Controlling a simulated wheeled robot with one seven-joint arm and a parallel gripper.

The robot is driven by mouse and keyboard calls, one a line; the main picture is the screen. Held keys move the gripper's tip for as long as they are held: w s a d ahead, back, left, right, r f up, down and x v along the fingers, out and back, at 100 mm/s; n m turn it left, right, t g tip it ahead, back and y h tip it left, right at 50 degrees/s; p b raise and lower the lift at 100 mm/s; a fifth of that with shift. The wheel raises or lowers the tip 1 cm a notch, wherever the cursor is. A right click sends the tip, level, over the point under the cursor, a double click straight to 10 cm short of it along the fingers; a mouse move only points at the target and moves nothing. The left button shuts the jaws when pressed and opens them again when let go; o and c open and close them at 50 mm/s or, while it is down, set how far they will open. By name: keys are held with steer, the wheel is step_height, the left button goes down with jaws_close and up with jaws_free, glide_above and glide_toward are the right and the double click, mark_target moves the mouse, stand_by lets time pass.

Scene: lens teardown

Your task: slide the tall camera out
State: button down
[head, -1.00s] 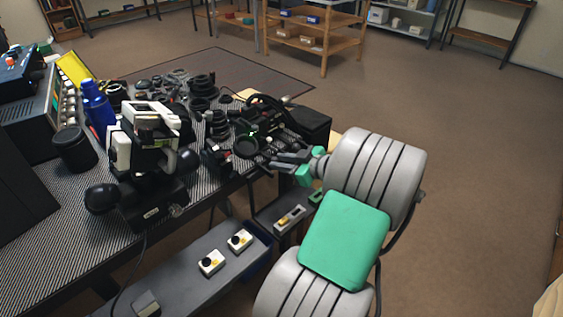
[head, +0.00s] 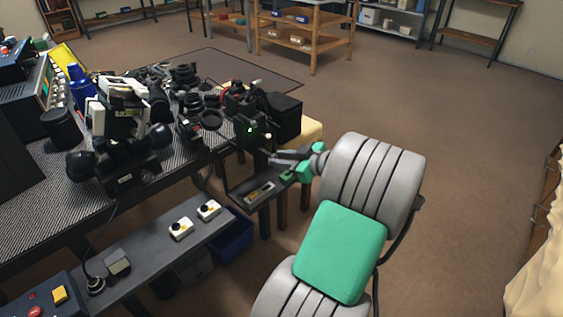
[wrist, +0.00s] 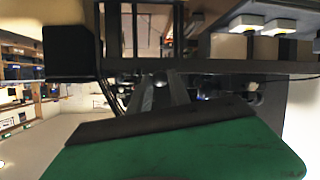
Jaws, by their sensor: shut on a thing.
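The tall camera (head: 250,130) is a dark, upright body with a small green light, at the right end of the workbench in the head view. My gripper (head: 271,157) is at its lower right side, with its grey fingers shut on it. The fingertips are dark against dark, so the exact grip point is hard to see. In the wrist view my gripper (wrist: 160,82) shows as two grey fingers meeting dark structure, and I cannot tell the camera's outline there.
A black box (head: 284,115) stands close behind the camera. Lens parts, including a black ring (head: 210,120), crowd the striped bench (head: 40,212). A lower shelf (head: 150,256) carries white switch boxes (head: 208,210). A blue bin (head: 233,240) sits below.

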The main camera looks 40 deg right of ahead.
steer(key=shift+f, duration=0.1)
steer(key=c, duration=1.5)
jaws_free()
steer(key=shift+s, duration=0.15)
steer(key=p+v, duration=0.1)
steer(key=v, duration=0.7)
